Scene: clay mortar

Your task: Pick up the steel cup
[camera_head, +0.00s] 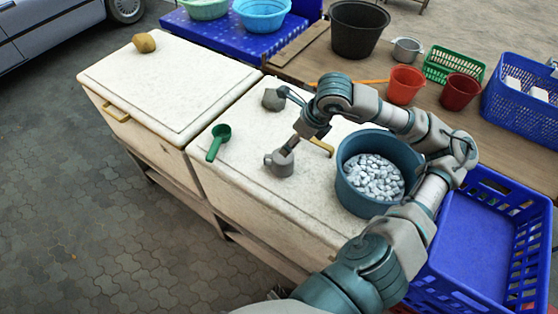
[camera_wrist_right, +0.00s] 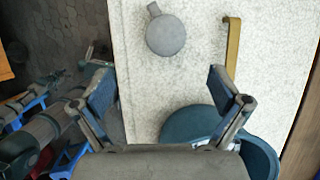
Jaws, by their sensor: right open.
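The steel cup (camera_head: 281,163) is a small grey cup standing on the pale speckled lid, its handle toward the left. It also shows in the right wrist view as a grey disc (camera_wrist_right: 166,36) with a short handle at its upper left. My right gripper (camera_head: 287,120) is open and empty above the lid, with the near finger seen against the cup in the head view. In the wrist view the open fingers (camera_wrist_right: 160,76) stand wide apart, and the cup lies beyond them, between their lines and clear of both. My left gripper is not seen.
A teal bucket of pale stones (camera_head: 375,178) stands close right of the cup. A blue crate (camera_head: 480,235) is at right. The lid's front is clear.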

